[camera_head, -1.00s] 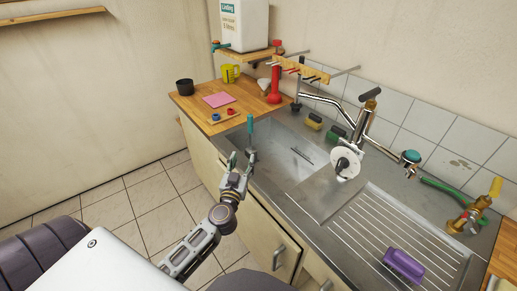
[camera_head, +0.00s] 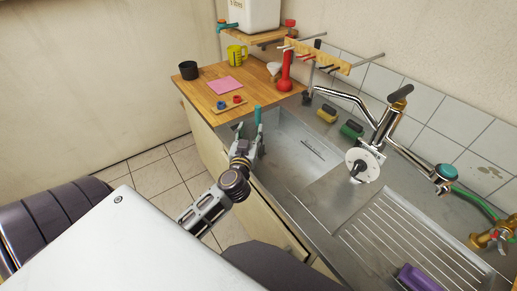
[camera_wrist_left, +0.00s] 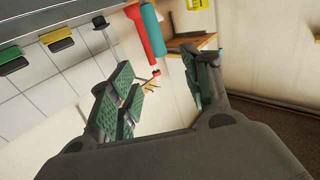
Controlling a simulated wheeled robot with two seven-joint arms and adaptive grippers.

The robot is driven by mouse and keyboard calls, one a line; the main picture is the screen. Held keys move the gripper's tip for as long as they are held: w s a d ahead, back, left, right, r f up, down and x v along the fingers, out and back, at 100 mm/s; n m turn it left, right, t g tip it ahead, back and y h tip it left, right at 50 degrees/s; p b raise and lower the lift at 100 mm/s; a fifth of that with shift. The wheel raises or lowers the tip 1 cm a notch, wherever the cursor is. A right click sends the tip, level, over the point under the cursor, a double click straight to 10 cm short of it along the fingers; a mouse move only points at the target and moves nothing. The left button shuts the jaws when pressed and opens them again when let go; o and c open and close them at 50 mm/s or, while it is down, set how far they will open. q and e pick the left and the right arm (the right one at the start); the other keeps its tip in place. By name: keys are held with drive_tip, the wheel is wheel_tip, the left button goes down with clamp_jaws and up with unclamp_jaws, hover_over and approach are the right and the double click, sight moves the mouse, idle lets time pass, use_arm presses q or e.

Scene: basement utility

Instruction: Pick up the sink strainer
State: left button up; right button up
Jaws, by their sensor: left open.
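A pale round disc with a dark central knob (camera_head: 363,166) is upright below the tap, beside the basin; it may be the sink strainer, but I cannot tell for sure. It is not seen in the left wrist view. My left gripper (camera_head: 250,137) is open over the near left rim of the sink basin (camera_head: 290,150), well to the left of the disc. A teal handle (camera_head: 259,116) shows by its fingertips. In the left wrist view the open green-padded fingers (camera_wrist_left: 160,82) have nothing between them, and the teal handle (camera_wrist_left: 151,28) lies beyond. My right gripper is not in view.
The tap (camera_head: 385,120) rises over the sink. A purple item (camera_head: 416,278) lies on the ribbed drainboard (camera_head: 400,240).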

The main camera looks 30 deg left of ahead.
sight(257, 112)
use_arm(q)
drive_tip(key=shift+x, duration=4.35)
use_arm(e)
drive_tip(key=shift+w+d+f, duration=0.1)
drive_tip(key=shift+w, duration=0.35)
use_arm(q)
drive_tip(key=shift+w, duration=0.15)
drive_tip(key=shift+b+x, duration=0.4)
drive_tip(key=shift+x, duration=2.05)
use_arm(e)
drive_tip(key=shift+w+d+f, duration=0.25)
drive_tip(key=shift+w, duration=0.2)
use_arm(q)
drive_tip(key=shift+d, duration=0.1)
drive_tip(key=shift+c, duration=0.2)
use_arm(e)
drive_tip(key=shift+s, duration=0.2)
